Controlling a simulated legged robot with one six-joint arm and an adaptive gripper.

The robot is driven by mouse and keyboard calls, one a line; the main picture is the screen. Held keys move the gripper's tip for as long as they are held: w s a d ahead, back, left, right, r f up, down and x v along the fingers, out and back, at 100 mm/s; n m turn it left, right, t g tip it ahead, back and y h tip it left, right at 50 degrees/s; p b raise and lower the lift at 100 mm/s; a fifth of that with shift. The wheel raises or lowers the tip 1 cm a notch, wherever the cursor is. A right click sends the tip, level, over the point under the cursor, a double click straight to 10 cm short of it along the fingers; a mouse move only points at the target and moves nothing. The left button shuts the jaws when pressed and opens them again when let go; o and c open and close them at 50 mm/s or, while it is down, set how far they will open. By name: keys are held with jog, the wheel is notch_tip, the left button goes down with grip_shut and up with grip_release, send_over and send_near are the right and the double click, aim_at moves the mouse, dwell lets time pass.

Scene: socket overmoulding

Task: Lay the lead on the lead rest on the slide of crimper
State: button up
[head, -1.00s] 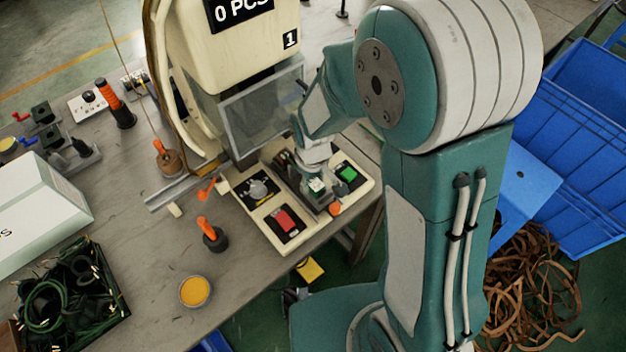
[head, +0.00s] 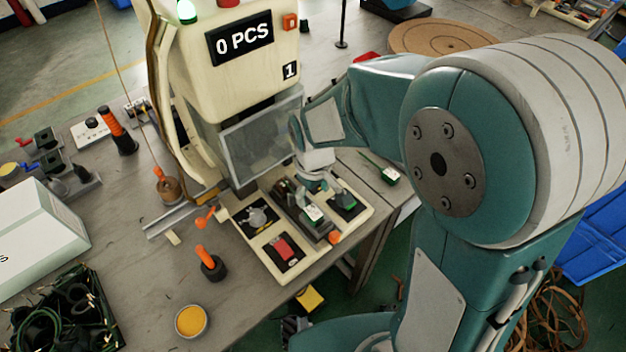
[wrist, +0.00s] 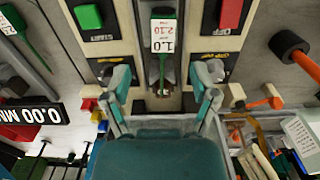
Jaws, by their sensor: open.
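The lead (wrist: 163,40) lies along the narrow slide of the crimper (wrist: 152,68), its white tag with "1.0" and "2.10" facing up and a green end above it. Its tag also shows on the slide in the head view (head: 312,212). My gripper (wrist: 162,92) is open, its two fingers apart on either side of the slide's line, with nothing seen gripped. The tag lies beyond the fingertips in the wrist view. In the head view my gripper (head: 318,182) is above the slide; its fingers are small there. The lead rest under the lead is mostly hidden.
The crimper (head: 240,70) with its clear guard (head: 262,135) stands close left of my gripper. A red button (head: 283,249) and a green button (wrist: 88,16) flank the slide. Another green lead (head: 383,170) lies on the table at right. A bin of leads (head: 65,315) stands front left.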

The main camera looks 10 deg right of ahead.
notch_tip(320, 180, up, 5)
jog(key=shift+r, duration=0.1)
jog(key=s+d+r+m+t, duration=0.5)
jog(key=s+d+r, duration=0.5)
jog(key=s+r, duration=0.2)
jog(key=shift+s+d+m+t, duration=0.3)
jog(key=shift+s+d+m, duration=0.1)
jog(key=shift+m, duration=0.5)
jog(key=shift+w+r, duration=0.1)
